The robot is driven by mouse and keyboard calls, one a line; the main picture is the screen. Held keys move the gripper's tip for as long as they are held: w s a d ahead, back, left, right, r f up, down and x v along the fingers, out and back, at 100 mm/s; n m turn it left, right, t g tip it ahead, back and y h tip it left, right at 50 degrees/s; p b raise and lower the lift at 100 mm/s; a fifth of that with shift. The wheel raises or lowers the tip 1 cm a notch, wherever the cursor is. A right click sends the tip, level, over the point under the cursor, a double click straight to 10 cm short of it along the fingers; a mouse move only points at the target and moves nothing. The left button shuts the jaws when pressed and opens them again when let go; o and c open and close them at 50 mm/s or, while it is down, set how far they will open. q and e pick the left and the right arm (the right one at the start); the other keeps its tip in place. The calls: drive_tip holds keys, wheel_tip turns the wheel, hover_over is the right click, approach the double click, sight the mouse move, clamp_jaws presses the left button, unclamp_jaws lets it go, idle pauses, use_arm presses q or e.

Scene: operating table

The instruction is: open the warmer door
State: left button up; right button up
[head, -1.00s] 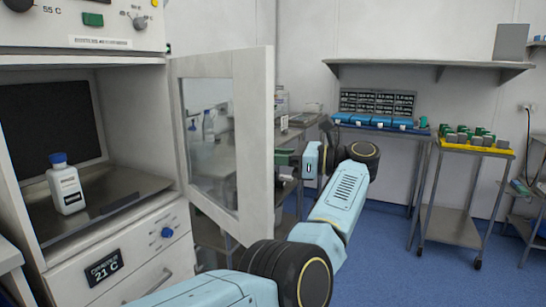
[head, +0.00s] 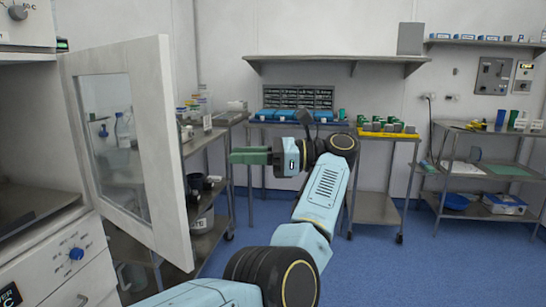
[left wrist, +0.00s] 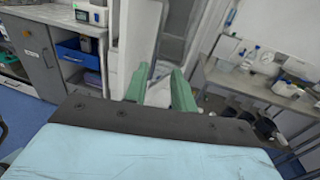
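The warmer (head: 45,232) stands at the left edge of the head view, only partly in view. Its white-framed door (head: 168,150) with a glass pane stands swung wide open, its free edge toward the middle of the picture. My left gripper (head: 236,156) is to the right of the door's free edge, with a visible gap in the picture and its green fingers pointing left. In the left wrist view the two fingers (left wrist: 158,84) are apart with nothing held between them. My right gripper is in neither view.
A steel shelf cart (head: 207,145) with bottles stands behind the door. A cart with yellow-edged trays (head: 388,134) and another shelf table (head: 490,178) are further right. Blue floor (head: 385,270) is clear at the lower right.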

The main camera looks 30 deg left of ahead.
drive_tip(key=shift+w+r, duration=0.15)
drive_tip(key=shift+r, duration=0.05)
